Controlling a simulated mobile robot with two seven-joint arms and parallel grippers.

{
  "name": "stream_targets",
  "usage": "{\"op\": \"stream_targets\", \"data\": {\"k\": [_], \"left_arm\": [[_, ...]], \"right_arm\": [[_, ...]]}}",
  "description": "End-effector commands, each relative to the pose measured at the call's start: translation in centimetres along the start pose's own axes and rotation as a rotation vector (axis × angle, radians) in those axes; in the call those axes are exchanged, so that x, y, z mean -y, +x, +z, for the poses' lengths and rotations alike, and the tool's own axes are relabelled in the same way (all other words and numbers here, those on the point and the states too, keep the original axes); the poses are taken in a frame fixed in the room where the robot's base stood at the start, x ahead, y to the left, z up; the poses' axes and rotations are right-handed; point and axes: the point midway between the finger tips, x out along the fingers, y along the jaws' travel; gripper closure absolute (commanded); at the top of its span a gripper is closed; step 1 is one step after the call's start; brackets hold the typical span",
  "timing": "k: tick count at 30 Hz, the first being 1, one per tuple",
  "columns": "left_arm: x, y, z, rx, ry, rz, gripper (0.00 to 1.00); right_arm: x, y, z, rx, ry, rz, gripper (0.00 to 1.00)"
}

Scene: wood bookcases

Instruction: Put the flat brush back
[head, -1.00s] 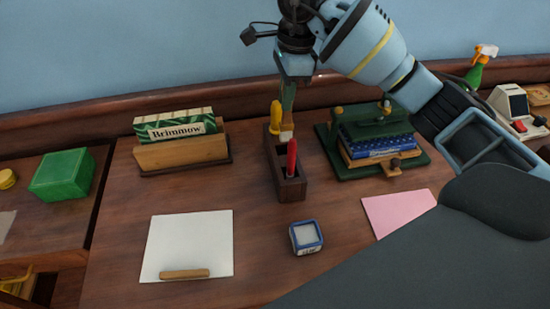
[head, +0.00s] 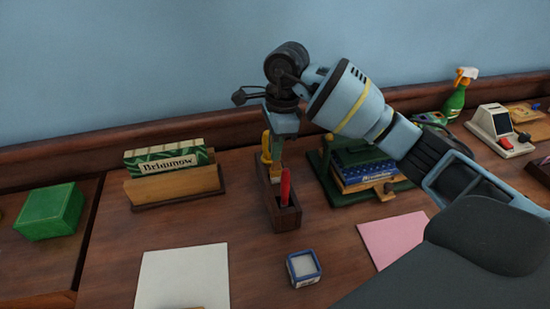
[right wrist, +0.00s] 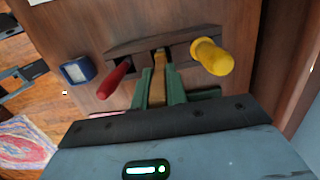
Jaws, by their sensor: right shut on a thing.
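A dark wooden tool holder (head: 286,222) stands on the desk with a red-handled tool (head: 285,187) in its near part and a yellow-handled tool (head: 266,143) at its far end. My right gripper (head: 276,170) is over the holder's far half, between these two. In the right wrist view its green fingers (right wrist: 161,92) are shut on the flat brush (right wrist: 160,76), a tan strip between the red handle (right wrist: 114,80) and the yellow handle (right wrist: 211,57). The brush lines up with the holder's middle slot; its lower end is hidden. My left gripper is not in view.
A small blue-rimmed pot (head: 303,268) stands in front of the holder. A letter rack (head: 175,188) is at left and a green book stand (head: 345,196) close at right. White paper (head: 182,276) and pink paper (head: 392,238) lie on the desk.

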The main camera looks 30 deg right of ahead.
Motion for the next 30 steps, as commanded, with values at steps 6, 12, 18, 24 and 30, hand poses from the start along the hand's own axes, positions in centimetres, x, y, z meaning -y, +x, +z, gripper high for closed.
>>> {"op": "stream_targets", "data": {"k": [6,12,18,24,30], "left_arm": [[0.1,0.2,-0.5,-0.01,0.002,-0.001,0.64],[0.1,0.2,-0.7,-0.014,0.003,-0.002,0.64],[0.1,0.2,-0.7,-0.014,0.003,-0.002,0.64],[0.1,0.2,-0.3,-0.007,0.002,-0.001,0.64],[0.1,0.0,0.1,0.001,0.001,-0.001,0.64]], "right_arm": [[-0.1,1.4,-0.2,-0.001,0.001,0.004,1.0],[-0.1,3.6,-0.4,0.0,0.0,0.002,1.0],[0.0,3.7,-0.5,0.0,0.0,0.0,1.0],[0.0,4.1,-0.5,0.0,0.0,0.001,1.0],[0.0,4.0,-0.5,0.0,0.0,0.0,0.64]]}}
